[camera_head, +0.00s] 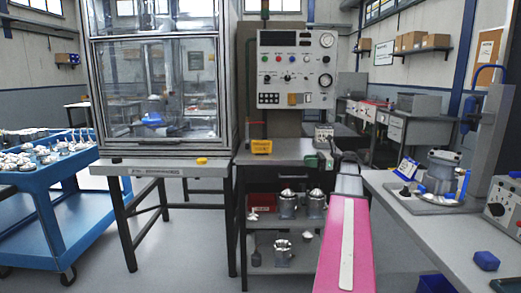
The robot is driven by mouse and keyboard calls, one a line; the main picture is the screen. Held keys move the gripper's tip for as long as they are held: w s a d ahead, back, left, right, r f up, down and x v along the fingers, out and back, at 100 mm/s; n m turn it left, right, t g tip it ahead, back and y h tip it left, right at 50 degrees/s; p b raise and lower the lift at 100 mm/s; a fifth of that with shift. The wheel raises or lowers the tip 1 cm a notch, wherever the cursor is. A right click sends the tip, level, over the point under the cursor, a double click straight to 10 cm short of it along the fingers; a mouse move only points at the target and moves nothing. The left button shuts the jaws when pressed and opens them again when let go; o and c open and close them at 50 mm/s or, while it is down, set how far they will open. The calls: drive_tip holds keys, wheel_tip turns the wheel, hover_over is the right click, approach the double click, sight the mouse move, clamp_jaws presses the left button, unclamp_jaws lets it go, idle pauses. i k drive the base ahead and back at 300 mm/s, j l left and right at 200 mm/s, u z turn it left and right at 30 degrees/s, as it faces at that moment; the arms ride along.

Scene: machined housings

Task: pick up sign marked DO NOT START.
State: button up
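A small yellow sign (261,147) with dark lettering too small to read stands upright on the dark top of the middle cart (283,159). A second small sign, white with a blue border (407,168), leans on the right workbench (401,200); its lettering is also unreadable. I cannot confirm which one says DO NOT START. My arm, pink with a white stripe, reaches up from the bottom right of centre toward the cart. My gripper's fingers cannot be made out at its far end, and I see no sign held there.
A glass-fronted cabinet on a table (170,166) stands left, with a yellow object (201,161) on the table's edge. A control panel (296,69) rises behind the cart. Metal housings (287,204) fill its lower shelves. A blue trolley (60,177) stands far left. Floor between is clear.

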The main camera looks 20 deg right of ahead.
sight(262, 148)
drive_tip(key=i, duration=0.9)
